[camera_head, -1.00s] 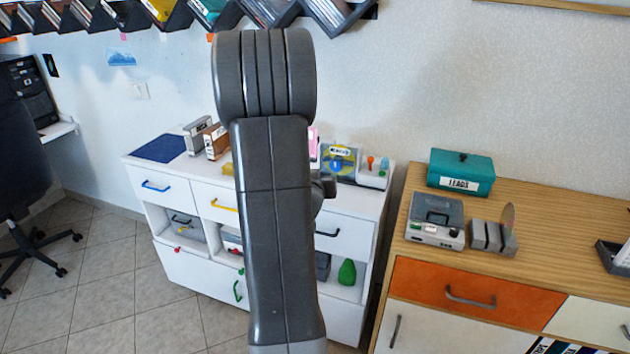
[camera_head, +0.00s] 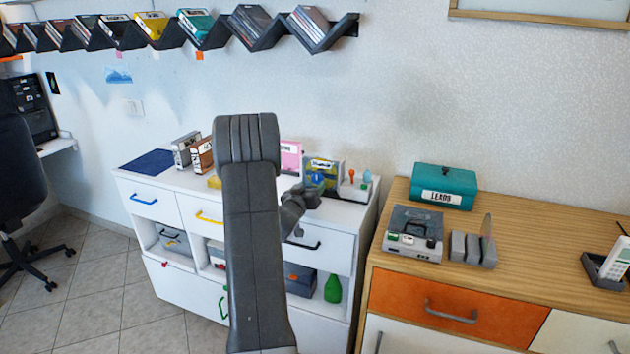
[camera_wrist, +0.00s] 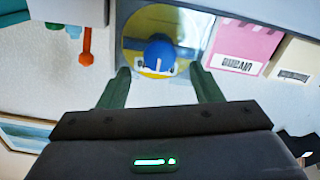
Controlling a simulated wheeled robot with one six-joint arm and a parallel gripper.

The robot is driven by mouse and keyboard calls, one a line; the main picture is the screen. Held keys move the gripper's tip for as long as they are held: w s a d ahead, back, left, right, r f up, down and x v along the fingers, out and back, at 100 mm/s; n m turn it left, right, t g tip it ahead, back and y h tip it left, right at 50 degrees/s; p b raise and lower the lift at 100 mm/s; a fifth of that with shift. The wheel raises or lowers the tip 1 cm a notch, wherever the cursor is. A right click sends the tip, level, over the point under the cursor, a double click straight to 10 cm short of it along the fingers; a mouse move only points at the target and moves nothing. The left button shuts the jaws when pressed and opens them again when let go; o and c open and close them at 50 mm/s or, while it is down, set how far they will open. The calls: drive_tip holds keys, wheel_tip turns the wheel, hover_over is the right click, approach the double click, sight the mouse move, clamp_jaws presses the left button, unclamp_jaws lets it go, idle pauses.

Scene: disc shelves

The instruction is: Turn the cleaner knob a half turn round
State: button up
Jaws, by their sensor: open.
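The cleaner (camera_head: 323,173) is a grey and yellow box with a round blue knob (camera_head: 317,180) on its front, standing on the white cabinet's top. In the wrist view the blue knob (camera_wrist: 159,53) sits at the middle of a yellow disc face (camera_wrist: 140,32). My gripper (camera_wrist: 163,80) is open, its two green fingers apart below the knob in the picture, with nothing between them. The knob lies past the fingertips, in line with the gap. In the head view my gripper (camera_head: 312,192) is close in front of the cleaner; its fingers are hard to make out.
A pink box (camera_head: 291,155) stands left of the cleaner, and a small stand with an orange and a blue piece (camera_head: 355,185) stands right. The white cabinet (camera_head: 160,275) lies below. A wooden sideboard (camera_head: 520,230) holds a teal box (camera_head: 445,186) and a grey player (camera_head: 414,232).

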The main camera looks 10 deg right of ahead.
sight(316, 180)
drive_tip(key=shift+x, duration=2.2)
drive_tip(key=c, duration=1)
